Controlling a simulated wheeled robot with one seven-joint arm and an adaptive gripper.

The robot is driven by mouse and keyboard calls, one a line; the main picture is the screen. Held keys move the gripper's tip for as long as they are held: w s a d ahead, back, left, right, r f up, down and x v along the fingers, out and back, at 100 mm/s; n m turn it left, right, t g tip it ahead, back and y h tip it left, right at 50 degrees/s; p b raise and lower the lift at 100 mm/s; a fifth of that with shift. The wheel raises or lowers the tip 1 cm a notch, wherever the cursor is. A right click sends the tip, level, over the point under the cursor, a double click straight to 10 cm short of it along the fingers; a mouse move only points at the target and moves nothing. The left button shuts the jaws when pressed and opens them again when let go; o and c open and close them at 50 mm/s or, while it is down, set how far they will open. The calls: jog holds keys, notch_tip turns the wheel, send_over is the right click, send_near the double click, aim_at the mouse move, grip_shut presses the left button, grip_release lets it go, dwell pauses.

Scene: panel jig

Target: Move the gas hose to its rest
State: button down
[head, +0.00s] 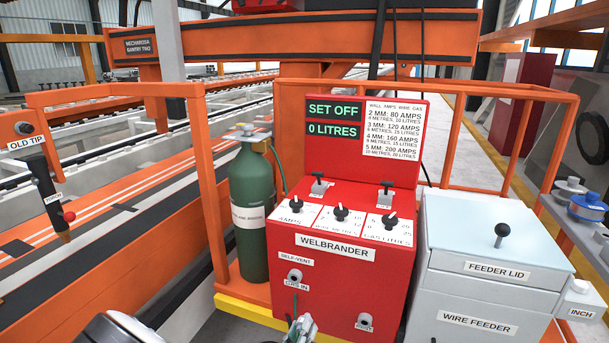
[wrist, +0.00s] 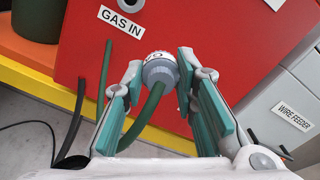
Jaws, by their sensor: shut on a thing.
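The gas hose's end is a round grey and white fitting (wrist: 158,72) with a partly readable label. Its green hose (wrist: 142,122) curves down from it between the fingers. My gripper (wrist: 160,66) is shut on this fitting, one finger on each side, in front of the red welder face. In the head view my gripper (head: 301,328) shows only at the bottom edge, below the GAS IN port (head: 295,275). The GAS IN label (wrist: 121,22) is up and left of the fitting in the wrist view. Another round port (head: 365,318) has a small label I cannot read; I cannot tell which is the rest.
The red Welbrander (head: 340,272) stands on an orange platform with a yellow edge (head: 245,309). A green gas cylinder (head: 249,210) is to its left and the grey wire feeder (head: 487,285) to its right. Loose dark hoses (wrist: 72,118) hang at left in the wrist view.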

jog(key=s+d+f, duration=0.2)
jog(key=d+f, duration=0.1)
jog(key=d, duration=0.3)
jog(key=s+d+f, duration=0.2)
jog(key=d+f, duration=0.1)
jog(key=d, duration=0.3)
jog(key=shift+s+d+f, duration=0.2)
jog(key=shift+s+d, duration=0.1)
jog(key=shift+d, duration=0.05)
jog(key=shift+b+x, duration=0.65)
jog(key=shift+x, duration=2.25)
jog(key=shift+a+p, duration=0.1)
jog(key=shift+p, duration=0.5)
jog(key=shift+x, duration=1.45)
jog(key=c, duration=1.2)
grip_release()
jog(key=shift+s, duration=0.1)
jog(key=v, duration=1.1)
jog(key=shift+s+a, duration=0.15)
jog(key=shift+s, duration=0.2)
